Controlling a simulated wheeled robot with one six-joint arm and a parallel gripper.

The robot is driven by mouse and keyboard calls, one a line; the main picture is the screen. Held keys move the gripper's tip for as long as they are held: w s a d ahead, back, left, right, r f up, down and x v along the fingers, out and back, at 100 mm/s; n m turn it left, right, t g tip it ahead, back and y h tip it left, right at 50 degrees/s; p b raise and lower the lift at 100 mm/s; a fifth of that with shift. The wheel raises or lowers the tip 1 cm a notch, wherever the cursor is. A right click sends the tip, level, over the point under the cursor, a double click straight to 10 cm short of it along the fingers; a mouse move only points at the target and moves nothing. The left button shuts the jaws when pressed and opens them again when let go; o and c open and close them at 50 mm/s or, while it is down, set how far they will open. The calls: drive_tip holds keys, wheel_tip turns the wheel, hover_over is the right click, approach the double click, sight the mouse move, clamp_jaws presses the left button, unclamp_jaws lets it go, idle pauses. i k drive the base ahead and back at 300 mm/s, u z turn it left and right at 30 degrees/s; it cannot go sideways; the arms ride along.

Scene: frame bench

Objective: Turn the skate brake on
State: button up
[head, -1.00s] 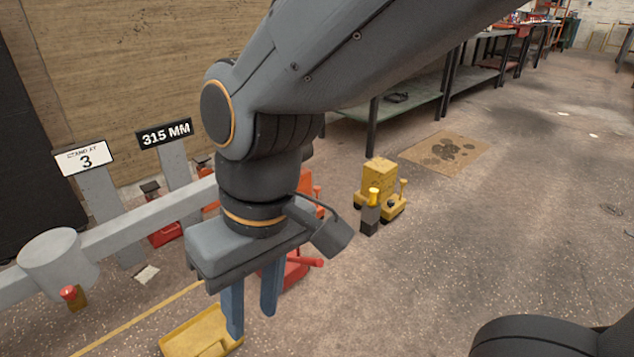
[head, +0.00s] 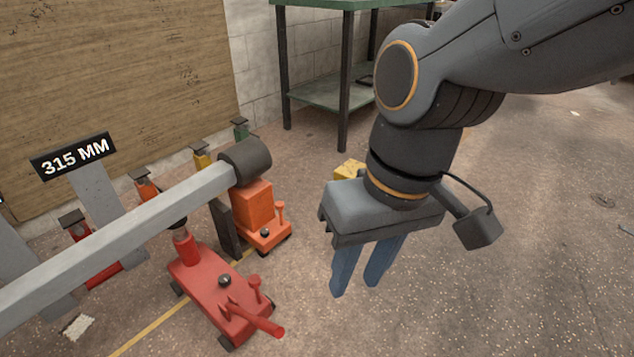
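A small orange wheeled unit (head: 255,212) stands on the floor under the round dark end of a grey beam. It has a black knob on its base and an upright orange lever (head: 281,211) at its right side. A red wheeled unit (head: 215,290) stands nearer, with a black knob, a short red lever and a long red handle. I cannot tell for sure which is the skate, nor the brake's state. My gripper (head: 355,288) points down, right of both units, with two blue fingers apart. It is open and empty, touching nothing.
The grey beam (head: 120,242) runs from lower left to its dark end cap (head: 245,163). A row of coloured stands lines the wall beside a 315 MM sign (head: 72,156). A yellow unit (head: 349,169) is partly hidden behind my gripper. Floor to the right is clear.

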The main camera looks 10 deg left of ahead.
sight(264, 231)
drive_tip(key=u, duration=0.25)
drive_tip(key=i, duration=0.95)
drive_tip(key=u, duration=0.7)
